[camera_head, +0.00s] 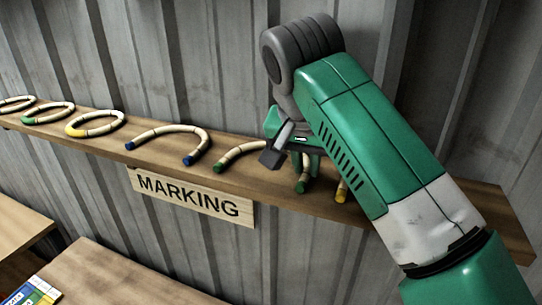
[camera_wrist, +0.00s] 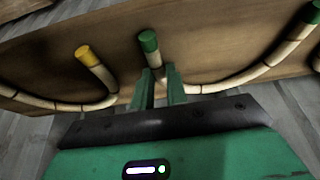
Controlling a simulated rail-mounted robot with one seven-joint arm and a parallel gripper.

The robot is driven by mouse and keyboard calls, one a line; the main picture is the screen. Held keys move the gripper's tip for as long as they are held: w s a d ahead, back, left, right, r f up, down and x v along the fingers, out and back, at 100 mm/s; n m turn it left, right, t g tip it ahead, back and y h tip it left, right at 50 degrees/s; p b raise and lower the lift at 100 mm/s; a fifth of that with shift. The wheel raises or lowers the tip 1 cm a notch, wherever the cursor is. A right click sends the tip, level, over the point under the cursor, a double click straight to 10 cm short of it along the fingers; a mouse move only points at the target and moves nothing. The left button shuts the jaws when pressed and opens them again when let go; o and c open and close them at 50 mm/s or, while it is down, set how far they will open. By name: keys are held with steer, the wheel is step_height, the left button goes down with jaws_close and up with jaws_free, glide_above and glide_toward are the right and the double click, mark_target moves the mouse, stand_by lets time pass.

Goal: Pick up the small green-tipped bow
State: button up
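The green-tipped bow lies on the wooden shelf, with its left green tip (camera_head: 219,168) facing the front edge and its right green tip (camera_head: 302,187) below my gripper (camera_head: 309,166). The arm hides much of its curve in the head view. In the wrist view, one leg of the green-tipped bow (camera_wrist: 150,42) runs between the two green fingers of my gripper (camera_wrist: 159,75). The fingers stand close on both sides of this leg and look shut on it, just behind the green tip. The bow's other green tip (camera_wrist: 311,13) shows at the upper right.
A yellow-tipped bow lies close beside, partly behind my arm (camera_head: 341,190); it also shows in the wrist view (camera_wrist: 83,54). Left along the shelf (camera_head: 262,187) are a blue-tipped bow (camera_head: 190,158) and several rings. A corrugated wall stands behind. A MARKING sign (camera_head: 190,196) hangs below.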

jaws_close()
steer(key=shift+r+b, duration=0.3)
steer(key=shift+r, duration=0.25)
step_height(320, 180, up, 2)
steer(key=shift+r+b, duration=0.2)
steer(key=shift+b, duration=0.25)
steer(key=s+d+b, duration=0.1)
steer(key=s+d, duration=0.2)
steer(key=s+d+r+b, duration=0.1)
steer(key=s+d+b, duration=0.1)
steer(key=s+d, duration=0.2)
steer(key=s+d+b, duration=0.1)
steer(key=s+d, duration=0.2)
steer(key=d, duration=0.1)
steer(key=shift+s+d+r+b, duration=0.1)
steer(key=shift+s+r+b, duration=0.05)
steer(key=shift+b, duration=0.25)
steer(key=shift+s+d+r, duration=0.1)
steer(key=shift+s+d, duration=0.15)
steer(key=shift+s, duration=0.05)
